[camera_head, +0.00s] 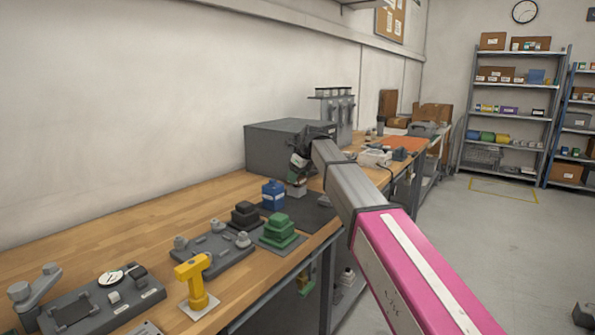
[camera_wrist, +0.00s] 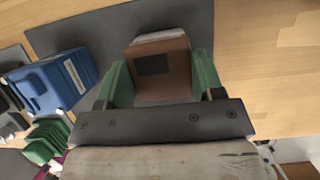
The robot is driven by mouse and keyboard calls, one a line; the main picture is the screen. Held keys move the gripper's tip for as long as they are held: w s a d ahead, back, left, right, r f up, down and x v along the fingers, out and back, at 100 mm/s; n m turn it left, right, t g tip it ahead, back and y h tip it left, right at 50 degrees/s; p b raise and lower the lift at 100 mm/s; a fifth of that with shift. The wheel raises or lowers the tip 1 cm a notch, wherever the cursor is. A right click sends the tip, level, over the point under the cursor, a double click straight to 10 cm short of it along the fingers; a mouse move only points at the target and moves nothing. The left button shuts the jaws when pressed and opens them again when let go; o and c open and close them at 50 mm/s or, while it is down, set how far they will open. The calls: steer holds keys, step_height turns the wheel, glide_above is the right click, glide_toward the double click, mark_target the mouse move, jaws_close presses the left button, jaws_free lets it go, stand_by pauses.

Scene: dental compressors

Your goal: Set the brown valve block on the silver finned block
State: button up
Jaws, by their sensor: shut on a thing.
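The brown valve block (camera_wrist: 162,82) is between the green fingertips of my gripper (camera_wrist: 163,70) in the wrist view, with a dark square on its face. My gripper is shut on it. A pale silver-grey edge (camera_wrist: 160,37) shows just beyond the brown block; it may be the silver finned block, but no fins can be made out. In the head view my gripper (camera_head: 299,172) is over the dark mat, with a small light grey block (camera_head: 297,190) right below it. Whether the brown block touches the grey one cannot be told.
A blue block (camera_head: 273,196) stands close to the left of my gripper. A black stepped block (camera_head: 245,215) and a green stepped block (camera_head: 278,232) are nearer. A large grey box (camera_head: 270,148) stands behind. The dark mat (camera_head: 318,215) has bare room on its right.

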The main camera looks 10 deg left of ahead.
steer(key=shift+f, duration=0.55)
stand_by(2.4)
steer(key=o, duration=1.3)
steer(key=shift+r, duration=3.5)
steer(key=shift+s, duration=0.1)
